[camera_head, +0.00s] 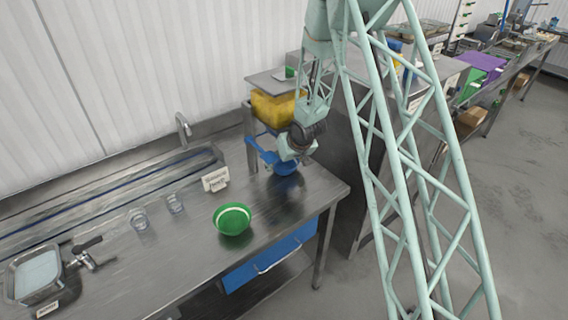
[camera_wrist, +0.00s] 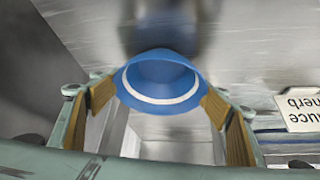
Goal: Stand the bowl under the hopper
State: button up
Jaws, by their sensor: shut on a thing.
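The blue bowl (camera_head: 286,169) is at the right end of the steel table, just below my gripper (camera_head: 297,152). In the wrist view the blue bowl (camera_wrist: 162,80), with a white band, sits between the tan pads of my gripper (camera_wrist: 158,98), which is shut on it. The hopper (camera_head: 274,108) is a yellow box under a grey plate at the back of the table. A blue part (camera_head: 262,152) juts out below it, close to the left of the bowl. I cannot tell whether the bowl touches the table.
A green bowl (camera_head: 232,220) stands on the table (camera_head: 170,265) in front. A white label sign (camera_head: 215,180) stands to its upper left, and shows in the wrist view (camera_wrist: 303,109). Two clear cups (camera_head: 139,219) and a metal pan (camera_head: 34,277) are further left.

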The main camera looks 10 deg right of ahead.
jog(key=shift+f, duration=0.1)
jog(key=o, duration=0.4)
jog(key=shift+f, duration=0.1)
jog(key=o, duration=0.4)
jog(key=shift+o, duration=0.2)
jog(key=shift+r, duration=0.25)
jog(key=shift+s+r, duration=0.25)
jog(key=shift+r, duration=0.1)
jog(key=shift+s+d+r, duration=0.1)
jog(key=shift+s+r, duration=0.05)
jog(key=shift+s, duration=0.1)
jog(key=s+d+b, duration=0.1)
jog(key=s, duration=0.5)
jog(key=s+d+b, duration=0.1)
jog(key=s, duration=0.6)
jog(key=s+d, duration=0.1)
jog(key=s, duration=0.5)
jog(key=shift+s+d+b, duration=0.2)
jog(key=shift+d+b, duration=0.15)
jog(key=shift+b, duration=0.05)
